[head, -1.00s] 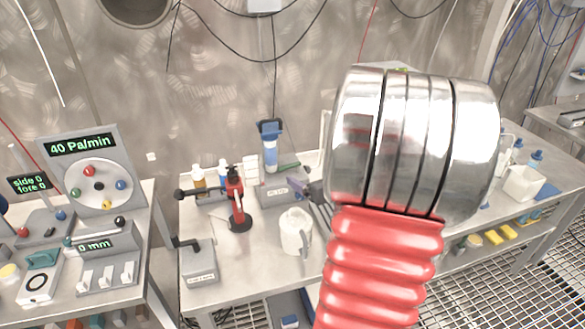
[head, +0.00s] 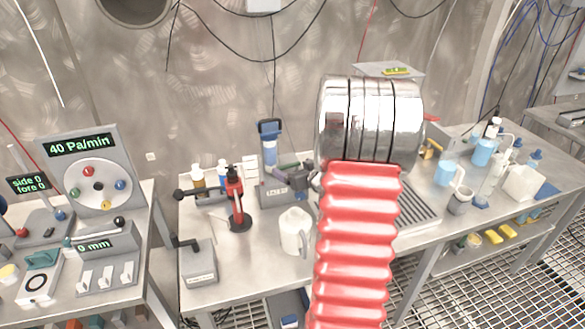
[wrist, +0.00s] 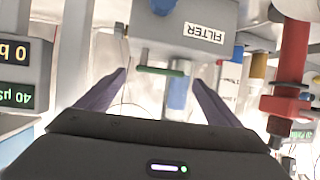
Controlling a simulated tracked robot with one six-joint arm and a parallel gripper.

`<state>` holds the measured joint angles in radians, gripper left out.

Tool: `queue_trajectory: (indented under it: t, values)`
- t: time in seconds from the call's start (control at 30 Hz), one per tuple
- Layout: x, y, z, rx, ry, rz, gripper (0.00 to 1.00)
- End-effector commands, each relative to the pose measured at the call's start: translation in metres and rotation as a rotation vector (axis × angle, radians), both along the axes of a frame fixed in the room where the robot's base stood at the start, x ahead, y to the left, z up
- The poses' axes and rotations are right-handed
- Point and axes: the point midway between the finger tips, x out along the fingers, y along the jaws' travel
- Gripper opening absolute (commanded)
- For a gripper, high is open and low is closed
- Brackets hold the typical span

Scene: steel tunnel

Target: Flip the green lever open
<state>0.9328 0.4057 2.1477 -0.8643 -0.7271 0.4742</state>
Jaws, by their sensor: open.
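The green lever (wrist: 163,71) shows in the wrist view as a thin bar lying crosswise on the grey filter unit (wrist: 185,25), which has a FILTER label. My gripper (wrist: 159,78) is open, its two dark purple fingers on either side of the lever. I cannot tell whether they touch it. In the head view the filter unit (head: 272,194) stands on the middle bench with a blue-capped clear cylinder (head: 269,150). My gripper (head: 289,178) is close at its right side there, and mostly hides the lever.
A red clamp-like stand (head: 237,200) is left of the filter unit. A white jug (head: 295,232) stands in front, near my arm. A grey box with a black handle (head: 199,260) sits at the bench's front left. Bottles and beakers (head: 484,150) stand on the right.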

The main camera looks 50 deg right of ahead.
Motion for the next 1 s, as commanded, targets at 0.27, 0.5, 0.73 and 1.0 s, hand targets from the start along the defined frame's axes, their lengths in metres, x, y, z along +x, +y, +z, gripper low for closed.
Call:
queue_trajectory:
  t: [0.27, 0.5, 0.73, 1.0]
  values:
    - [0.016, -0.006, -0.008, -0.001, 0.001, -0.001, 0.87]
    - [0.017, -0.006, -0.008, -0.001, 0.0, -0.001, 0.87]
    - [0.017, -0.006, -0.007, -0.001, 0.0, -0.001, 0.73]
    - [0.016, -0.006, -0.007, -0.001, 0.0, -0.001, 0.54]
